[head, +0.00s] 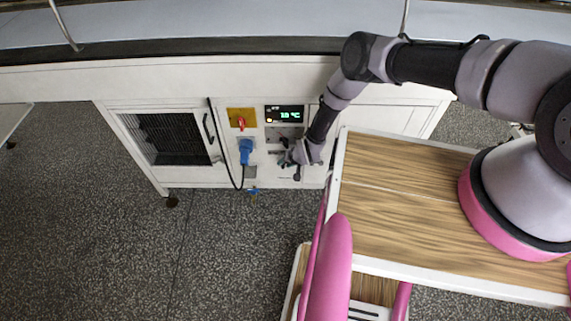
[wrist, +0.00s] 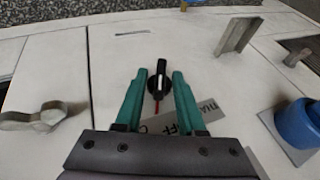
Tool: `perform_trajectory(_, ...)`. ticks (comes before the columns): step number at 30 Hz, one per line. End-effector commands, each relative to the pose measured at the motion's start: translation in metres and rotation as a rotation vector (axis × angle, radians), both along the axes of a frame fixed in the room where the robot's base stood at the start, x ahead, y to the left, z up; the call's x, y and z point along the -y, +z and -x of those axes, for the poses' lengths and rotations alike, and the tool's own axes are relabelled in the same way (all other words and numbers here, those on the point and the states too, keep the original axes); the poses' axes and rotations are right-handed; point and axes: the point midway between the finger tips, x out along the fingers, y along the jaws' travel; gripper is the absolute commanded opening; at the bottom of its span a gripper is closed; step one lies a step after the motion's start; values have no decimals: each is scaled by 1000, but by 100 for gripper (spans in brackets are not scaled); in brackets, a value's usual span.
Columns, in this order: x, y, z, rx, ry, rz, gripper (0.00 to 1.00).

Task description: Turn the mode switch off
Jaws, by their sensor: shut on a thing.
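The mode switch (wrist: 159,80) is a small black rotary knob on the white panel, with a white line that runs nearly upright in the wrist view. A thin red mark shows just below the knob there. My gripper (wrist: 159,75) has its green fingers on either side of the knob and is shut on it. A grey label (wrist: 190,122) behind the fingers shows part of the word OFF; the rest is hidden. In the head view my gripper (head: 287,160) is at the lower part of the machine's control panel, and the knob is hard to make out.
A blue plug (head: 245,152) with a black cable is left of my gripper. Above are a red switch on a yellow plate (head: 241,119) and a green-lit display (head: 284,114). A metal bracket (wrist: 238,38) and a handle (wrist: 40,117) stick out near the fingers.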

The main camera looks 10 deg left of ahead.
Motion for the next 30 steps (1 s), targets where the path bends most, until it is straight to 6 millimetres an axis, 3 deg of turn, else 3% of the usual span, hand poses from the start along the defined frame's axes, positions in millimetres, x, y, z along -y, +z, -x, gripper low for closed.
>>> perform_trajectory(2,1,0,0,0,-1,1,0)
perform_trajectory(3,1,0,0,0,-1,1,45)
perform_trajectory(14,2,4,1,-2,-1,0,45)
perform_trajectory(30,40,80,26,-2,-1,0,45)
